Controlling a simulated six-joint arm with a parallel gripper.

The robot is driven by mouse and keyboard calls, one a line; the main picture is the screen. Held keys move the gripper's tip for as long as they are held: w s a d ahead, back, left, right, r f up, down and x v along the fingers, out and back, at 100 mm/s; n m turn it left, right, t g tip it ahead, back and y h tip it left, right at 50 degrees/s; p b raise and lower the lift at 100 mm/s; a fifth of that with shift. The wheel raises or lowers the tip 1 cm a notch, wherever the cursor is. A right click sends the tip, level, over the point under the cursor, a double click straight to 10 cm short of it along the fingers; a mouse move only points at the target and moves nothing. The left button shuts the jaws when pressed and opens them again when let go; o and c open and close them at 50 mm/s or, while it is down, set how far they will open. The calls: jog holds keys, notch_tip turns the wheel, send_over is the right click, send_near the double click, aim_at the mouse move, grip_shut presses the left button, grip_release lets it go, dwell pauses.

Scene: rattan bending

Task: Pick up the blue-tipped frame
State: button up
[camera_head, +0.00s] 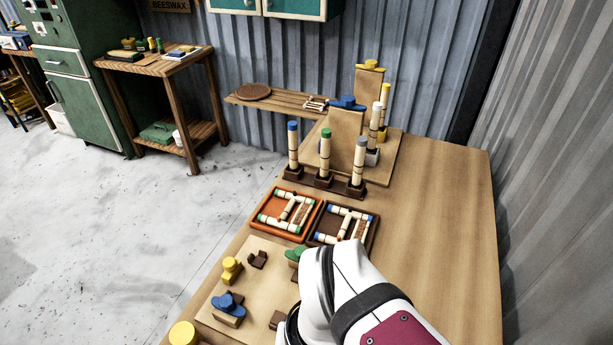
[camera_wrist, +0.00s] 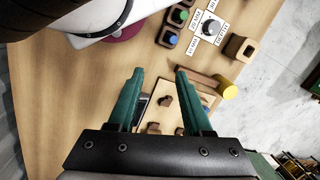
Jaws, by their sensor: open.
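Two pale rattan frames lie in trays on the bench in the head view. The frame with blue tips (camera_head: 346,211) lies in the dark brown tray (camera_head: 312,238), just beyond my white arm. The other frame (camera_head: 279,225), with tips that look green, lies in the orange tray (camera_head: 257,226) to its left. My gripper (camera_wrist: 160,72) shows in the wrist view, its two green fingers apart and nothing between them. It is hidden in the head view. Neither frame can be made out in the wrist view, so the gripper is apart from the blue-tipped one.
Upright posts with blue, green and grey caps (camera_head: 325,150) stand behind the trays. A pale board (camera_head: 252,255) with yellow, blue and green-topped pieces lies in front. A dial (camera_wrist: 209,28) and a yellow cylinder (camera_wrist: 228,90) show in the wrist view. The bench's right side is clear.

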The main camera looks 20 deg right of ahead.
jog(key=shift+o, duration=0.3)
jog(key=shift+o, duration=0.5)
jog(key=n+t+h, duration=0.3)
jog(key=n+h, duration=0.2)
jog(key=n, duration=2.8)
send_over(344, 226)
jog(key=s+a, duration=0.5)
jog(key=a, duration=0.1)
notch_tip(344, 226, down, 7)
jog(key=x, duration=0.5)
jog(key=d+x, duration=0.1)
jog(key=x, duration=0.9)
jog(key=shift+w+d+r, duration=0.1)
jog(key=shift+w+d, duration=0.15)
jog(key=shift+w, duration=0.15)
jog(key=shift+r, duration=0.1)
grip_shut()
